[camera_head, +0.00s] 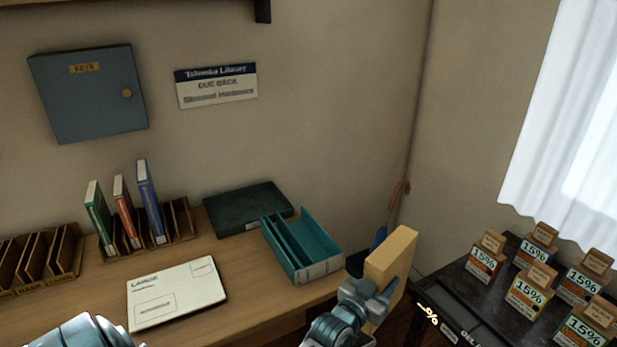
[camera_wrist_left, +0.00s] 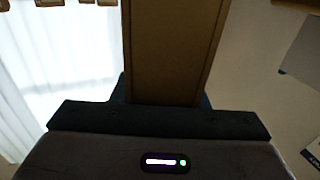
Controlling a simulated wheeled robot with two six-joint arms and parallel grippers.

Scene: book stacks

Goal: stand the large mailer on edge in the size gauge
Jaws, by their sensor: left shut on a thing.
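The large mailer (camera_head: 176,293) is a white flat piece marked LARGE, lying on the wooden desk at the lower left of the head view. A teal open holder with upright dividers (camera_head: 327,268), seemingly the size gauge, stands on the desk to its right. My left gripper (camera_head: 376,296) is shut on a tan block-like thing (camera_head: 392,254), held upright past the desk's right end, apart from the holder. This tan thing also fills the top middle of the left wrist view (camera_wrist_left: 172,50). My right gripper is not in view.
A dark green tray (camera_head: 245,212) lies behind the holder. A wooden rack with several books (camera_head: 178,222) stands left of it. A dark table (camera_head: 466,290) with several 15% boxes is at the right. A blue umbrella (camera_head: 381,236) leans by the corner.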

